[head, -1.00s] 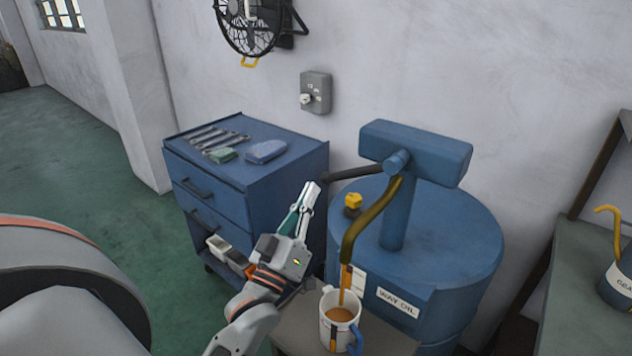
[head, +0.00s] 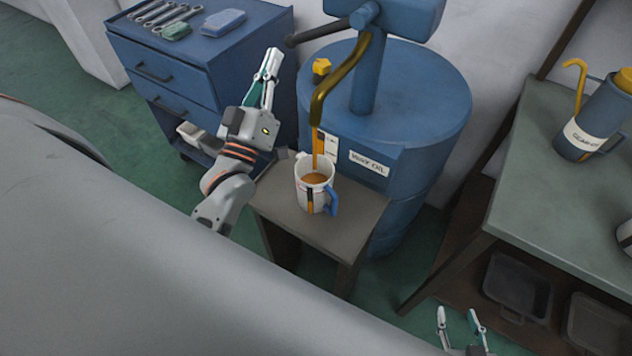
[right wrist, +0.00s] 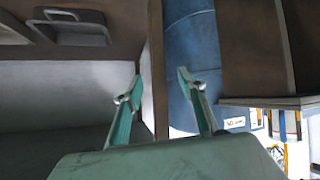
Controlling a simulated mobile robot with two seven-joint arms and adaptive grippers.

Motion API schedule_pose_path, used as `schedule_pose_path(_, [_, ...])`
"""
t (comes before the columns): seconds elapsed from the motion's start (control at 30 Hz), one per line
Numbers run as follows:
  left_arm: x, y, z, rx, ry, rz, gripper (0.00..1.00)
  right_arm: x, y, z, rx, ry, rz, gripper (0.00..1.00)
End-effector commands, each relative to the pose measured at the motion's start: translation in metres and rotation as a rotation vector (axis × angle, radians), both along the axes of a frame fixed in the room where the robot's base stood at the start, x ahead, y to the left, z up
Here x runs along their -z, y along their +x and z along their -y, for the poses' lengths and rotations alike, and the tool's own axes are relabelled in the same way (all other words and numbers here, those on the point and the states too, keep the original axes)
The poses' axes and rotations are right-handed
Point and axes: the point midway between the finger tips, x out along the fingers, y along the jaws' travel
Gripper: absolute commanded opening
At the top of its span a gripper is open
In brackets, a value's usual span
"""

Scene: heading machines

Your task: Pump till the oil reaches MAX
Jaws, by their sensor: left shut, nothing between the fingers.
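A blue drum labelled WAY OIL (head: 425,110) carries a pump with a dark handle (head: 322,31) and a curved spout (head: 340,78). Amber oil (head: 315,145) runs from the spout into a white jug (head: 309,197) with a blue handle, standing on a small table. Oil shows inside the jug; its level against the MAX mark is too small to read. My left gripper (head: 270,62) is shut and empty, just left of and below the pump handle's end, apart from it. My right gripper (head: 459,320) is open and empty at the bottom; its fingers show in the right wrist view (right wrist: 160,90).
The small table (head: 347,222) has bare room right of the jug. A blue tool cabinet (head: 225,75) with wrenches stands left. A green-grey bench (head: 545,200) at right holds a blue oil can (head: 590,125), with dark trays (head: 517,285) below.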

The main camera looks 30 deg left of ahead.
Motion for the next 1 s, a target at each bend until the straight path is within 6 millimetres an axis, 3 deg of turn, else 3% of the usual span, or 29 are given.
schedule_pose_path(0.07, [0.0,0.0,0.0,0.0,0.0,0.0,0.0,0.0,0.0,0.0,0.0,0.0,0.0,0.4])
schedule_pose_path(0.2, [0.0,0.0,0.0,0.0,0.0,0.0,0.32,0.001,0.0,0.0,0.0,0.0,-0.001,0.4])
schedule_pose_path(0.47, [-0.009,0.009,0.0,0.03,0.094,0.067,0.32,0.012,-0.002,0.0,-0.001,-0.002,-0.007,0.4])
schedule_pose_path(0.77, [-0.039,0.038,0.014,0.25,0.57,0.321,0.32,0.045,-0.005,0.004,-0.004,-0.023,-0.016,0.4])
schedule_pose_path(1.0, [-0.023,0.06,0.002,0.492,0.991,0.332,0.32,0.065,-0.002,0.01,-0.002,-0.039,-0.013,0.4])
